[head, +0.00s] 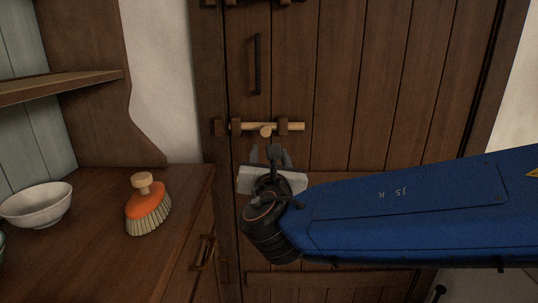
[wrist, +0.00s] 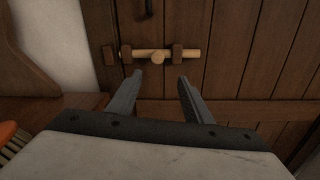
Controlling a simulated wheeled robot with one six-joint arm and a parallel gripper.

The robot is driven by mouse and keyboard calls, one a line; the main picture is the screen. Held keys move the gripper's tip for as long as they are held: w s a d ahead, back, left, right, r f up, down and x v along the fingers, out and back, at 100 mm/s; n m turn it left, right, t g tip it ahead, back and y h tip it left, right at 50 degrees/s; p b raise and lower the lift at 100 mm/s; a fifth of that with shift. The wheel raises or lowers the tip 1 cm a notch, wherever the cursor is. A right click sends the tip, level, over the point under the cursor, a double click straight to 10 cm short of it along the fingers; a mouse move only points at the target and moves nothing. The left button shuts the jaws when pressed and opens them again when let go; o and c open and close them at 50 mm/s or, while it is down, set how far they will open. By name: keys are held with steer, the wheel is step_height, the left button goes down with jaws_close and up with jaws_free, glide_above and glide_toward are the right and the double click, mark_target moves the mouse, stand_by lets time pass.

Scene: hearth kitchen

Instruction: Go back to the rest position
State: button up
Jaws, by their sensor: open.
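My gripper (head: 270,155) is open and empty in front of a dark plank door (head: 345,80). In the wrist view its two fingers (wrist: 160,85) stand apart with nothing between them. A pale wooden sliding bolt (head: 294,126) with a round knob lies level across the door's left edge, just beyond and above the fingertips. The bolt also shows in the wrist view (wrist: 191,54), where it runs through dark wooden brackets. The fingers appear clear of it. My blue arm reaches in from the right.
A wooden counter (head: 95,255) on the left holds an orange brush (head: 148,208) and a white bowl (head: 38,204). A shelf (head: 60,88) juts out above it. A dark handle (head: 257,64) is on the door above the bolt. A drawer handle (head: 203,252) faces the door side.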

steer(key=s+d+f+m+g+h, duration=0.25)
steer(key=d+f+m, duration=0.2)
steer(key=d, duration=0.35)
steer(key=s+d+f+m+g+h, duration=0.1)
steer(key=d+f+m+g+h, duration=0.15)
steer(key=d+m, duration=0.5)
steer(key=s+d+f+m+g+h, duration=0.1)
steer(key=s+d+f+m+g, duration=0.2)
steer(key=d, duration=0.7)
steer(key=s+d+f+m+g+y, duration=0.1)
steer(key=s+d+f+m+g, duration=0.35)
steer(key=s+f+m, duration=0.35)
steer(key=s+a+f+m+y, duration=0.2)
steer(key=s+m+y, duration=0.3)
steer(key=m, duration=0.6)
steer(key=shift+s+a+f+g, duration=0.35)
steer(key=shift+s+f, duration=0.4)
steer(key=shift+s, duration=0.5)
